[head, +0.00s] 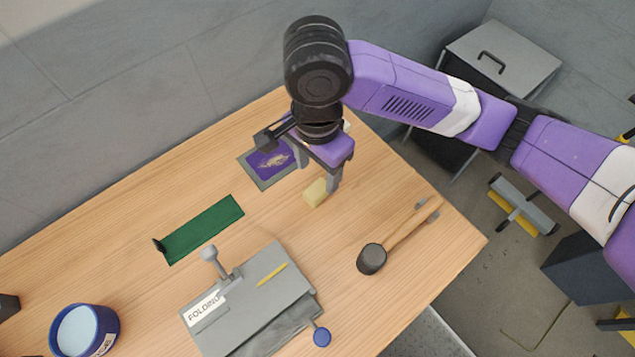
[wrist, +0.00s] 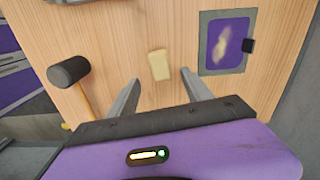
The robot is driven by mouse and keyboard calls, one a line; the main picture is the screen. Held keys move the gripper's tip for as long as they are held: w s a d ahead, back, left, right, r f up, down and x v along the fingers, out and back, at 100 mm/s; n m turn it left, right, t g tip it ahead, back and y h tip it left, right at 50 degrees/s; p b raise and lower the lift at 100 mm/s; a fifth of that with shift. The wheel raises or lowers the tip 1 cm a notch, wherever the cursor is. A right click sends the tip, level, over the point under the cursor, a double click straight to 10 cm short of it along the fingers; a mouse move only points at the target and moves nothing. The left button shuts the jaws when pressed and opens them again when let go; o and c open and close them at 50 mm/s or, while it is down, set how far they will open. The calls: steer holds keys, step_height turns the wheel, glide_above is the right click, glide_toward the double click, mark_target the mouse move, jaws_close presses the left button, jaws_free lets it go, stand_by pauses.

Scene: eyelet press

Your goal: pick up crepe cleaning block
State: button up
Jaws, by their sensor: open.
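The crepe cleaning block (head: 315,193) is a small pale-yellow block lying on the wooden table. In the wrist view the block (wrist: 159,64) lies just beyond the fingertips, roughly midway between them. My gripper (head: 318,178) is open and empty, pointing down close above the block in the head view. Its two grey fingers also show in the wrist view (wrist: 160,78), one on each side of the block's line. I cannot tell the exact height of the fingertips over the table.
A purple-and-grey framed mat (head: 268,164) lies beside the block. A black-headed mallet (head: 372,259) lies to the right, near the table edge. A grey folding plate (head: 250,300), a green strip (head: 203,229) and a blue tub (head: 84,331) are further left and nearer. Bare wood surrounds the block.

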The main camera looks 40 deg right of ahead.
mark_target(317, 189)
steer(key=shift+f+b, duration=0.3)
steer(key=shift+f, duration=3.6)
steer(key=shift+c, duration=0.5)
jaws_close()
steer(key=shift+r, duration=0.1)
step_height(317, 189, up, 20)
steer(key=p, duration=0.3)
